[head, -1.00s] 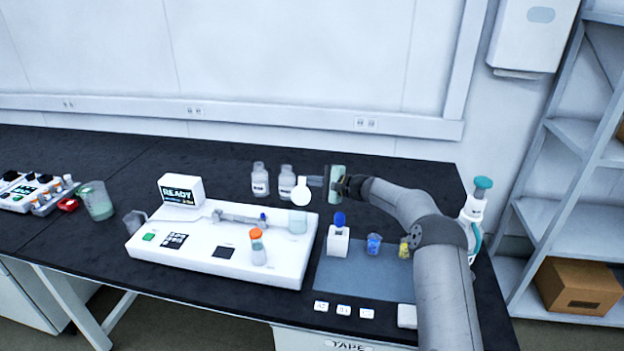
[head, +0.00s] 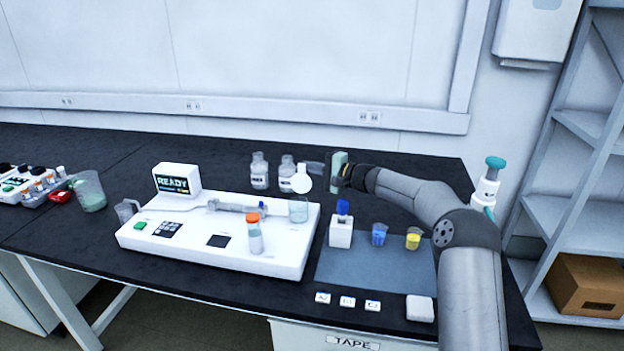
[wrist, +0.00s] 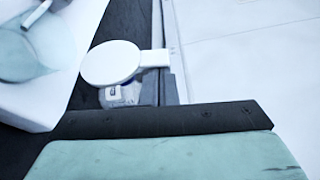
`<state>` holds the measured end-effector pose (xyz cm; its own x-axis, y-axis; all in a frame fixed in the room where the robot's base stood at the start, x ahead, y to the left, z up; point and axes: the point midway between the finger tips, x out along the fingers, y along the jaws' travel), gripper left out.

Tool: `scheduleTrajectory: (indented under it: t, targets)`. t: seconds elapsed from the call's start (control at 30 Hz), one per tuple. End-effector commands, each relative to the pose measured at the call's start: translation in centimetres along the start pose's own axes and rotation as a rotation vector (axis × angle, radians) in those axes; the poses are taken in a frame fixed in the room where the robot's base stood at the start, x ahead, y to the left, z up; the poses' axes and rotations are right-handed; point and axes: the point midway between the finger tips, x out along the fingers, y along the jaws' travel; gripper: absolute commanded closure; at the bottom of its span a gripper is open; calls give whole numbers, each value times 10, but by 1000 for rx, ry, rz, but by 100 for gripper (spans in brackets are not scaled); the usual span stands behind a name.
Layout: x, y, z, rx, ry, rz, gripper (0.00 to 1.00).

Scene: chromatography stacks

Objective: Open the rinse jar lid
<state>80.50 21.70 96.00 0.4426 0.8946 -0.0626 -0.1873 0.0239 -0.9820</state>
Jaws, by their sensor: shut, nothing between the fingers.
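The rinse jar appears to be the clear glass vessel (head: 298,210) at the right end of the white instrument; part of a glass vessel (wrist: 25,55) shows at the left of the wrist view. A white round lid (head: 302,181) with a small tab stands raised behind and above the jar's mouth. In the wrist view, the lid (wrist: 110,63) shows its face, with its tab pointing right. My gripper (head: 315,168) is shut and empty, just right of the lid's tab. In the wrist view, its grey fingers (wrist: 167,88) are close beside the tab; contact is unclear.
Two capped bottles (head: 260,171) stand behind the instrument (head: 205,240), left of my gripper. An orange-capped vial (head: 254,235) stands on the instrument. A white block with a blue cap (head: 341,230) and blue and yellow cups (head: 379,234) are at right.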

Motion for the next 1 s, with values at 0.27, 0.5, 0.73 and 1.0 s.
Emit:
scheduleTrajectory:
  t: [0.27, 0.5, 0.73, 1.0]
  targets:
    - [0, -1, 1, -7, 0, -3, 100]
    - [0, -2, -1, -7, 0, -3, 100]
    - [5, -4, -20, -7, 3, -4, 100]
    - [10, -4, -39, -8, 5, -4, 100]
